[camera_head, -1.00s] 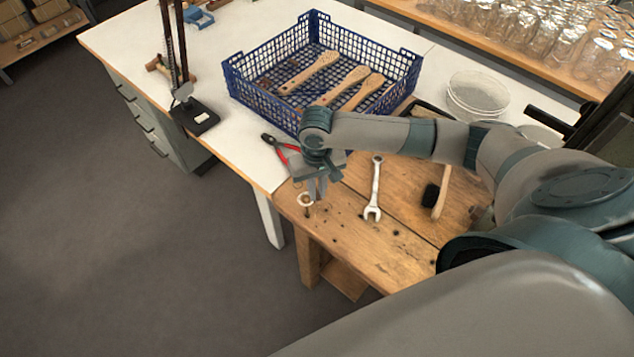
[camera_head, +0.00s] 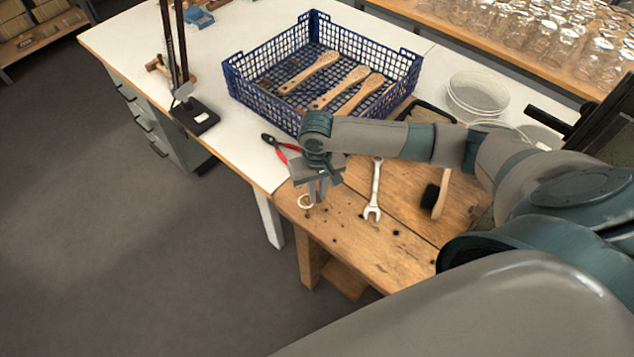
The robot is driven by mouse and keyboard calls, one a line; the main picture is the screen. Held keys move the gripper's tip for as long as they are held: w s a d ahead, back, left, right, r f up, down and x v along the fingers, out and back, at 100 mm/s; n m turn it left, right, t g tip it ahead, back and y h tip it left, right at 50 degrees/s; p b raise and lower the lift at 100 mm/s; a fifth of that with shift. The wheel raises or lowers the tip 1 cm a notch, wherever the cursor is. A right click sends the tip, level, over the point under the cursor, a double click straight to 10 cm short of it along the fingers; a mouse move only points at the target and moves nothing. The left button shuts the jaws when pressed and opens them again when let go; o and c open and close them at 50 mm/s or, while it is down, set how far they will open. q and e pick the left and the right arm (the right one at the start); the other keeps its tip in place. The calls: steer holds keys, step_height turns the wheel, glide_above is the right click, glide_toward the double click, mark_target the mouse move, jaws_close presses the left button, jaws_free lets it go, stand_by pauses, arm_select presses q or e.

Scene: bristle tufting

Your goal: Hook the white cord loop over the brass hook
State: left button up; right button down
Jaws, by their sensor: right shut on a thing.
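The white cord loop (camera_head: 304,202) is a small pale ring at the tips of my right gripper (camera_head: 317,198), over the near left corner of the wooden bench. My right gripper points down and is shut on the loop; the fingers hide part of it. I cannot make out the brass hook in this view. My left gripper is not in view.
A wrench (camera_head: 374,190) and a black-headed brush (camera_head: 434,195) lie on the wooden bench (camera_head: 385,255). Red-handled pliers (camera_head: 278,147) lie left of my gripper. A blue crate (camera_head: 262,103) holds wooden brush bodies (camera_head: 311,74). A dark stand (camera_head: 196,118) is at the left.

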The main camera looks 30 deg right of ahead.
steer(key=shift+s+f, duration=0.2)
steer(key=shift+f, duration=0.75)
